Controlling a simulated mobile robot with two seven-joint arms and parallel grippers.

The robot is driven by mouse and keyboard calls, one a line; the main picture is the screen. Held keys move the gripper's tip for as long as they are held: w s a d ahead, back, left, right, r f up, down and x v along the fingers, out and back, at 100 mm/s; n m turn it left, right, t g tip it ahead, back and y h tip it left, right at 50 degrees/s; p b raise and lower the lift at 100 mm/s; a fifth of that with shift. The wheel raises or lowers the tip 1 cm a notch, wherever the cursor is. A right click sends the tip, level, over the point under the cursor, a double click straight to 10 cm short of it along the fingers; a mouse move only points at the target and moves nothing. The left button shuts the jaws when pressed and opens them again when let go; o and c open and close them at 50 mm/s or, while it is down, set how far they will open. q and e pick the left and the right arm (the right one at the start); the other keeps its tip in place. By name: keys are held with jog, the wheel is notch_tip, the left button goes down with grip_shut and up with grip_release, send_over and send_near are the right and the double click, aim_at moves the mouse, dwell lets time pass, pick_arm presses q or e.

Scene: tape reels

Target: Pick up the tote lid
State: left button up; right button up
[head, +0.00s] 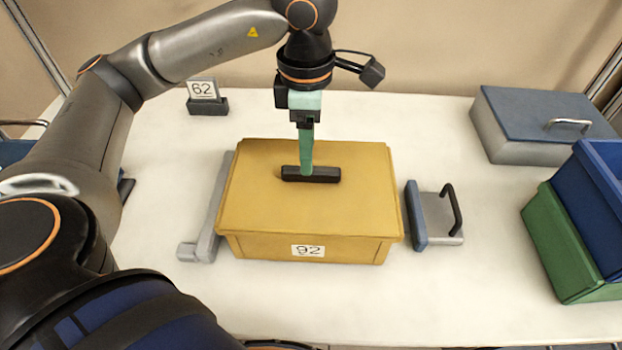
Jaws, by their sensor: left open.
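The yellow tote lid (350,212) lies on top of the yellow tote (262,246), which bears a "92" label on its front. A dark bar handle (325,174) sits on the lid, a little behind its middle. My left gripper (307,170) points straight down at the handle, with its green fingers at or just over the handle's middle. It is open. From this angle I cannot tell whether the fingers touch the handle, and one finger hides most of the other. My right gripper is not in the view.
A grey bracket (205,225) stands close left of the tote, and a blue-faced clamp (418,215) with a black handle close right. A grey box with blue lid (545,112), green bin (560,245) and blue bin (590,200) stand right. A "62" sign (202,90) stands back left.

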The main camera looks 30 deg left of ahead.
pick_arm(q)
jog(key=f, duration=0.4)
jog(key=shift+d+f, duration=0.3)
grip_shut()
dwell(0.4)
